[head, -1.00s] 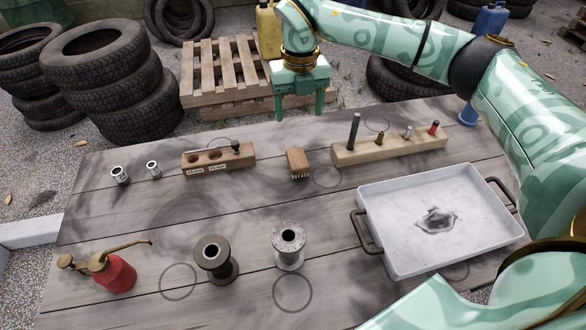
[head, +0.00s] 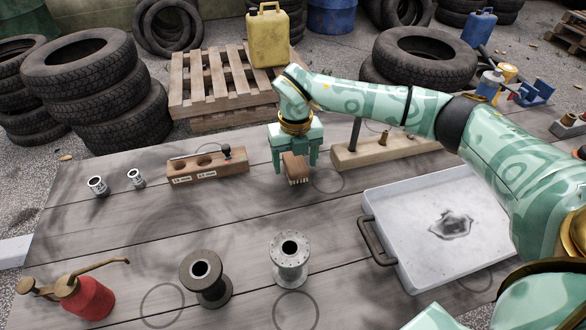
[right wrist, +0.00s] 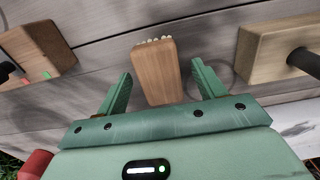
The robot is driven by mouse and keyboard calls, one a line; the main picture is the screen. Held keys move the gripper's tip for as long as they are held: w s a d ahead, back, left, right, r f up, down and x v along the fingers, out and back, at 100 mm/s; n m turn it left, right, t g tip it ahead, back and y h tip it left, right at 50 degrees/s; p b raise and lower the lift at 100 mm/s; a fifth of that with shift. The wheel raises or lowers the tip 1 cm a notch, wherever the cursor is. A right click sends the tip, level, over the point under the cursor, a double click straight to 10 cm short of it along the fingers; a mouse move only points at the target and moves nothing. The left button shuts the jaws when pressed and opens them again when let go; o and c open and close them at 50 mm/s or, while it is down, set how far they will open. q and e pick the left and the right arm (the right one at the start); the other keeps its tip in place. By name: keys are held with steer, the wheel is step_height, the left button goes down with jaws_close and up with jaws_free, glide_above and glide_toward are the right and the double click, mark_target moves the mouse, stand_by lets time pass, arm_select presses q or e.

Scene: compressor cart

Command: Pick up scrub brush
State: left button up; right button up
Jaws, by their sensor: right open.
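The scrub brush (head: 295,169) is a small wooden block with pale bristles on the side toward me, on the grey plank table. My right gripper (head: 295,168) is open above and around the brush's far end in the head view. In the right wrist view the brush (right wrist: 158,68) lies between the two green fingers of the gripper (right wrist: 160,90), with a gap on each side. The fingers do not appear to touch it. My left gripper is not in view.
A wooden block with holes (head: 207,167) stands left of the brush. A peg block (head: 385,150) stands to its right, partly behind my arm. A grey tray (head: 405,262), two spools (head: 206,283) (head: 289,262) and a red oil can (head: 90,298) are nearer.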

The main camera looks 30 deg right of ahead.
mark_target(296, 162)
steer(key=shift+f, duration=0.6)
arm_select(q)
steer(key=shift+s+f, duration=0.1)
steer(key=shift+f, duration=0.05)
arm_select(e)
steer(key=shift+r, duration=0.2)
steer(key=c, duration=1.1)
